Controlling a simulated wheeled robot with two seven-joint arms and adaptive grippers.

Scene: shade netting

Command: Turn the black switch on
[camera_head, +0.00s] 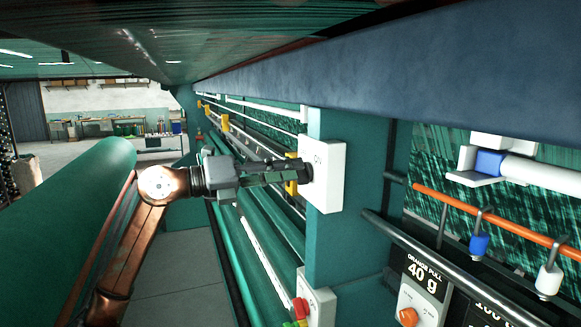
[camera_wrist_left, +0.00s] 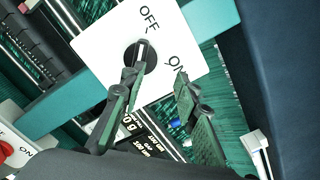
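The black switch (camera_head: 307,173) is a round knob on a white box (camera_head: 327,182) fixed to a teal post. In the left wrist view the black knob (camera_wrist_left: 141,54) sits between the printed words OFF and ON, and its white mark points toward OFF. My left gripper (camera_head: 290,168) reaches in from the left, right in front of the knob. In the left wrist view its fingers (camera_wrist_left: 156,76) are spread apart. One fingertip overlaps the knob's lower edge; I cannot tell whether it touches. The other is near the word ON. My right gripper is not in view.
A lower white box (camera_head: 318,302) carries a red knob (camera_head: 300,308). An orange knob (camera_head: 407,317) sits under a "40 g" label at the lower right. A dark blue beam (camera_head: 420,65) runs overhead. Green rolls and rails lie below my arm.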

